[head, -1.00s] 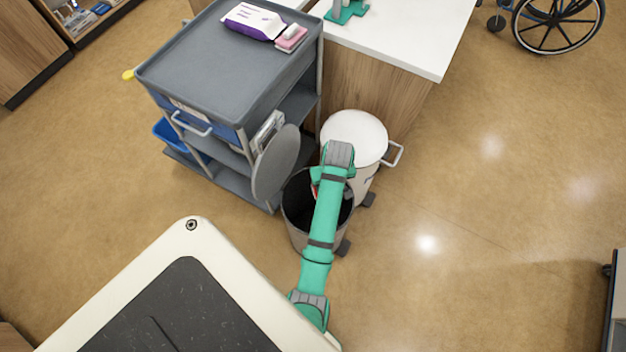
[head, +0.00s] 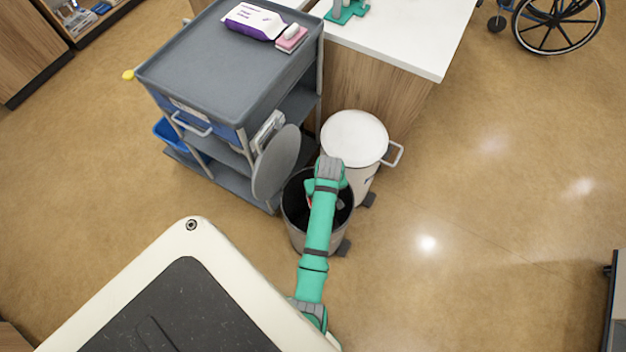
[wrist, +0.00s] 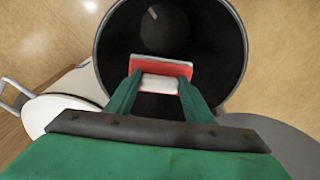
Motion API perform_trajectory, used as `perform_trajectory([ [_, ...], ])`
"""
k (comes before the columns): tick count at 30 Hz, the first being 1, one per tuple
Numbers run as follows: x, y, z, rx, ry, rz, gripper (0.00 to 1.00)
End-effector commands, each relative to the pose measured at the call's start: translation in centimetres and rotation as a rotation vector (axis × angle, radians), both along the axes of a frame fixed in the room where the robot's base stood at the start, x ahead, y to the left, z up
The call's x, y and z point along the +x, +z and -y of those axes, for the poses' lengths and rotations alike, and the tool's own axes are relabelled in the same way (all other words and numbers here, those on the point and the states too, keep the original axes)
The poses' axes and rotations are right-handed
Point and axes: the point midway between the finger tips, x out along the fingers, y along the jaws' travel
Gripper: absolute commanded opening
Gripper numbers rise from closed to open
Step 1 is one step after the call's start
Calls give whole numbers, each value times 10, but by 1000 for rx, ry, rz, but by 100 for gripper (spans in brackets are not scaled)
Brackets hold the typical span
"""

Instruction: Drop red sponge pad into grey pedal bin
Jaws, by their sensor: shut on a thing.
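The red sponge pad (wrist: 160,66) shows in the wrist view, held between the two fingers of my gripper (wrist: 158,88), with a pale block against its near side. My gripper is shut on the pad. The grey pedal bin (head: 296,228) stands open below it, its lid (head: 276,163) raised on the side by the trolley. In the wrist view the bin's dark mouth (wrist: 205,20) surrounds the pad, which is over the opening. How far down the pad is, I cannot tell. In the head view my arm mostly hides the pad and gripper.
A white bin (head: 353,135) with a closed lid stands right behind the grey one. A grey trolley (head: 200,60) is to the left, carrying a purple-white pack (head: 254,21) and a pink pad (head: 291,40). Open floor (head: 480,220) lies to the right.

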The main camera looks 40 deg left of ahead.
Motion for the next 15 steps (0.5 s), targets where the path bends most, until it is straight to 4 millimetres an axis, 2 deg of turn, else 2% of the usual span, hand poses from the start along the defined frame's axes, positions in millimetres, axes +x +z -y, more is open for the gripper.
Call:
perform_trajectory([
  [5,0,0,0,0,0,0,27],
  [6,0,0,0,0,0,0,52],
  [8,0,0,0,0,0,0,67],
  [9,0,0,0,0,0,0,70],
  [15,0,0,0,0,0,0,70],
])
